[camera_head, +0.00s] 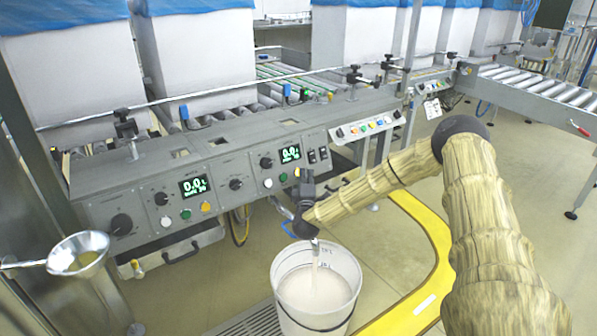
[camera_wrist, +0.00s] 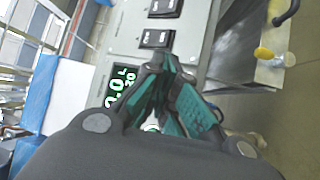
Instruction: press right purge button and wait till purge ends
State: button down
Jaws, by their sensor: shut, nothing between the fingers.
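The control panel has a right section with a lit display (camera_head: 290,153) reading about 0.0, a white button (camera_head: 268,182) and a green button (camera_head: 283,178). Any button further right is hidden behind my gripper. My gripper (camera_head: 305,176) is shut and empty, close in front of this section; I cannot tell whether it touches a button. In the wrist view my closed fingertips (camera_wrist: 160,58) overlap the panel beside the display (camera_wrist: 120,82) and below two black switches (camera_wrist: 157,38). A pale stream (camera_head: 315,268) runs from below my gripper into a white bucket (camera_head: 345,262) holding whitish liquid.
The left panel section has its own display (camera_head: 193,186), white, green and yellow (camera_head: 206,206) buttons and a black knob (camera_head: 121,224). Conveyor rollers (camera_head: 550,88) extend at right. A yellow floor line (camera_head: 430,225) curves behind my arm.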

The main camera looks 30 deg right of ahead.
jog(key=shift+s+r+p, duration=0.15)
jog(key=shift+s+p, duration=0.2)
jog(key=shift+s, duration=0.05)
jog(key=s+p, duration=0.1)
jog(key=s+r+p, duration=0.1)
jog(key=s+p, duration=0.2)
jog(key=p, duration=0.1)
jog(key=shift+s+d+r, duration=0.2)
jog(key=shift+s+r, duration=0.1)
jog(key=shift+s, duration=0.05)
dwell(0.3)
